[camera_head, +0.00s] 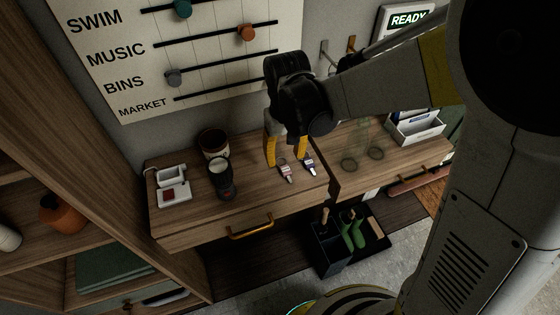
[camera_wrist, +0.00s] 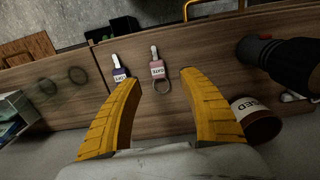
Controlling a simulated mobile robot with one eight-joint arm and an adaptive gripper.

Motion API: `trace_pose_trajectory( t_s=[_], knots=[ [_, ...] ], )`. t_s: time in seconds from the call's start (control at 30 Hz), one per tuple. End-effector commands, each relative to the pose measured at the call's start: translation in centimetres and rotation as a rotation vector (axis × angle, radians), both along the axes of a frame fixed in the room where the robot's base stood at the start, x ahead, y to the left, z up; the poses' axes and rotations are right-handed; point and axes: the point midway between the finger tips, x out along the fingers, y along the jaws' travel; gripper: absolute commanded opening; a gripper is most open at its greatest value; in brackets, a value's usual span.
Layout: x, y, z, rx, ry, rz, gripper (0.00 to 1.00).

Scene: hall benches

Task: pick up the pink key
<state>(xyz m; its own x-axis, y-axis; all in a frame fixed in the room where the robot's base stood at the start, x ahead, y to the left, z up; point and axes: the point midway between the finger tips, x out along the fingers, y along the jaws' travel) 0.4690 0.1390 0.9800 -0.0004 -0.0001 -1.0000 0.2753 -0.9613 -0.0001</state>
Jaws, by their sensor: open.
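The pink key (camera_wrist: 157,68) lies on the wooden bench, with a pale tag marked "GATE" and a metal ring at its near end. It also shows in the head view (camera_head: 286,172), close to the left finger. A dark blue or purple key (camera_wrist: 120,72) with a tagged label lies beside it, left of it in the wrist view; the head view shows it to the right (camera_head: 309,167). My gripper (camera_wrist: 153,82) is open and empty above the bench. Its yellow fingers point toward the keys, and the pink key lies between them in the wrist view.
A dark flashlight-like object (camera_wrist: 285,60) and a labelled cup (camera_wrist: 257,122) stand on the pink key's side. A small white device (camera_head: 173,188) sits at the bench's left end. Faint glasses (camera_head: 362,158) and a white tray (camera_head: 416,127) are right. A wall board (camera_head: 180,55) rises behind.

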Motion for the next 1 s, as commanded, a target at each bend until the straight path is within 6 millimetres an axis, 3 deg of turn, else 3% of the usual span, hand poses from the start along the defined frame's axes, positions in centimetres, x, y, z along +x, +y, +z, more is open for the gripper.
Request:
trace_pose_trajectory(
  t_s=[0.27,0.5,0.77,0.9,1.0],
  knots=[
    [0.1,-0.1,-2.4,0.0,0.0,0.001,0.5],
    [0.4,-0.3,-6.0,0.0,0.0,0.001,0.5],
    [0.4,-0.3,-6.1,0.0,0.0,0.001,0.48],
    [0.4,-0.3,-6.1,0.0,0.0,0.001,0.07],
    [0.4,-0.3,-6.1,0.0,0.0,0.001,0.06]
  ],
)
